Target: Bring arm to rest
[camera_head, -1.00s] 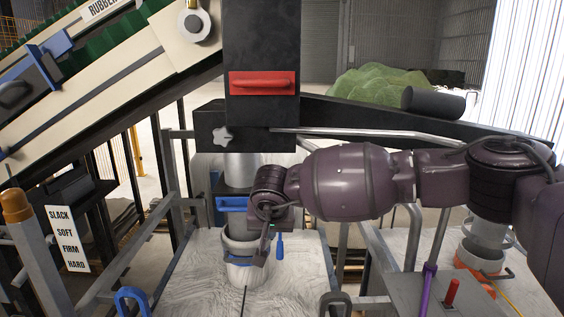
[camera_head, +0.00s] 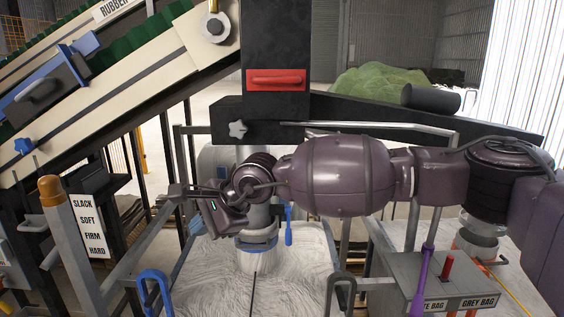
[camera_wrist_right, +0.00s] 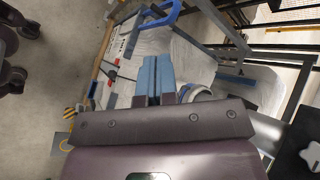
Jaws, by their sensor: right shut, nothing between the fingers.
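My right arm (camera_head: 340,176) comes in from the right and reaches across the middle of the head view. Its gripper (camera_head: 180,192) points left, beside and in front of the grey spout above the white bag (camera_head: 262,290). In the right wrist view the two blue fingers (camera_wrist_right: 153,78) lie side by side, shut with nothing between them. The spout's lower end and the bag's neck (camera_head: 258,240) show below my wrist. The arm hides part of the spout and the frame behind. My left gripper is in neither view.
A metal frame with a blue hook (camera_head: 155,285) surrounds the bag. A post with an orange cap (camera_head: 52,190) and a SLACK-to-HARD sign (camera_head: 90,225) stand left. A grey box with a red lever (camera_head: 446,268) stands right. A black housing with a red handle (camera_head: 276,80) hangs above.

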